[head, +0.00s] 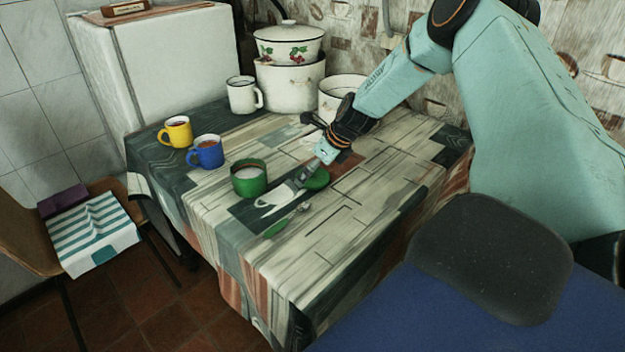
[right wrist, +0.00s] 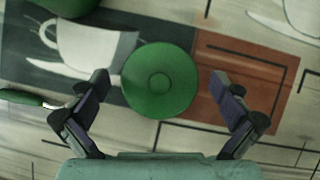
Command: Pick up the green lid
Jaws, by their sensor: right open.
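The green lid (head: 319,181) lies on the patterned tablecloth, to the right of the green mug, partly hidden by my right gripper in the head view. In the right wrist view the lid (right wrist: 160,80) is a round green disc with a small knob at its centre. My right gripper (head: 309,177) is above the lid. Its two open fingers show on either side of the lid in the wrist view, apart from it, and nothing is held. My left gripper is not in view.
The green mug (head: 249,179) stands close by on the left. A green-handled utensil (head: 277,228) lies in front. Blue (head: 206,152), yellow (head: 176,132) and white (head: 243,95) mugs and white pots (head: 290,85) stand farther back. The tabletop's front right is clear.

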